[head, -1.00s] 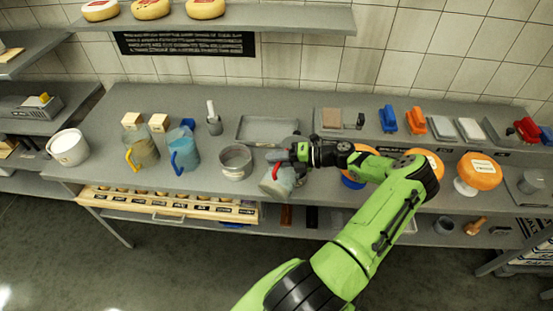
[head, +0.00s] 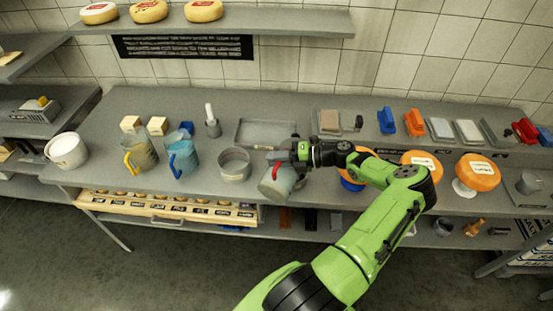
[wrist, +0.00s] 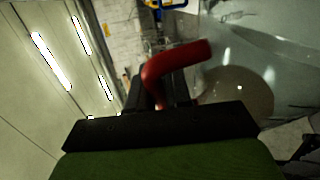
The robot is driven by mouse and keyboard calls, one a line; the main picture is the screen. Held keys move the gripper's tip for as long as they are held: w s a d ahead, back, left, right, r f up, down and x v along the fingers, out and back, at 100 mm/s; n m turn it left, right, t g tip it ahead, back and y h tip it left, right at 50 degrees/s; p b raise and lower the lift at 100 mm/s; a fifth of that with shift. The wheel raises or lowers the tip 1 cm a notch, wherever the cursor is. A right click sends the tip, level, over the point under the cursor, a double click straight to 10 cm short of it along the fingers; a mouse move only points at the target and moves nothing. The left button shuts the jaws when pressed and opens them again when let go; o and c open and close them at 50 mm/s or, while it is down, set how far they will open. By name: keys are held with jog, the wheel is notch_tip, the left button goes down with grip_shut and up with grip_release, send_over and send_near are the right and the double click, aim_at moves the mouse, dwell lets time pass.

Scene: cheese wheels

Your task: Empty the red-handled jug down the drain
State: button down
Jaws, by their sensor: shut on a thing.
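My gripper (head: 296,153) is shut on the handle of the red-handled jug (head: 276,184). The jug is pale and see-through, and it is tilted at the front edge of the counter. In the wrist view the red handle (wrist: 178,62) sits between my fingers, and the jug's clear wall (wrist: 285,55) shows at the right. A brownish round patch (wrist: 237,92) shows through it; I cannot tell if this is liquid. I cannot make out a drain in either view.
A grey round pot (head: 234,165) stands just left of the jug. A yellow-handled jug (head: 142,153) and a blue-handled jug (head: 182,160) stand further left. A grey tray (head: 265,133) lies behind. Orange cheese wheels (head: 477,171) stand right. Floor is open in front.

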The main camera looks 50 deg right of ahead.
jog(key=shift+d, duration=0.1)
jog(key=shift+w+d+r+m, duration=0.1)
jog(key=shift+d+r+m, duration=0.1)
jog(key=shift+d+m, duration=0.15)
jog(key=shift+d, duration=0.1)
dwell(1.0)
jog(key=shift+w+d+r+y, duration=0.1)
jog(key=shift+w+d+y, duration=0.05)
jog(key=shift+d+y, duration=0.2)
dwell(0.8)
jog(key=shift+w+d+r+m, duration=0.1)
jog(key=shift+d+r+m, duration=0.1)
jog(key=shift+d+m, duration=0.25)
dwell(0.8)
